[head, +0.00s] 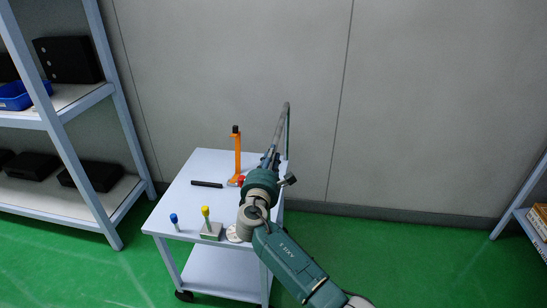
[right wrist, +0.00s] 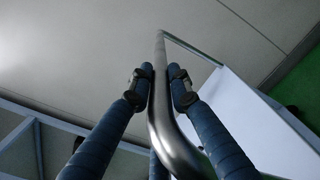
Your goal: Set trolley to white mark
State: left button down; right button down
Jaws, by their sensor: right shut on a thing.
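The trolley (head: 215,165) is pale, with a top deck, a lower shelf and dark casters. It stands on the green floor by the wall. Its metal push handle (head: 287,125) rises at the right side of the deck. My right gripper (head: 271,158) is shut on this handle. In the right wrist view the two blue fingers (right wrist: 160,86) lie on either side of the grey handle bar (right wrist: 175,150). My right arm hides part of the trolley's right side. I see no white floor mark. My left gripper is not in view.
On the deck are an orange stand (head: 238,155), a black bar (head: 206,184), a blue-topped piece (head: 174,221) and a yellow-topped piece (head: 206,217). A shelf rack (head: 110,95) stands close on the left, another (head: 520,215) far right. Green floor between trolley and right rack is clear.

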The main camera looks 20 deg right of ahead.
jog(key=c, duration=1.8)
grip_release()
jog(key=shift+w+a, duration=0.1)
jog(key=shift+a, duration=0.2)
jog(key=shift+c, duration=0.2)
jog(key=shift+o, duration=1.1)
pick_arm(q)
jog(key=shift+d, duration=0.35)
pick_arm(e)
jog(key=shift+w, duration=0.1)
jog(key=shift+s+a, duration=0.1)
jog(key=shift+s, duration=0.15)
jog(key=v, duration=1.1)
jog(key=shift+s+a, duration=0.15)
jog(key=shift+s, duration=0.1)
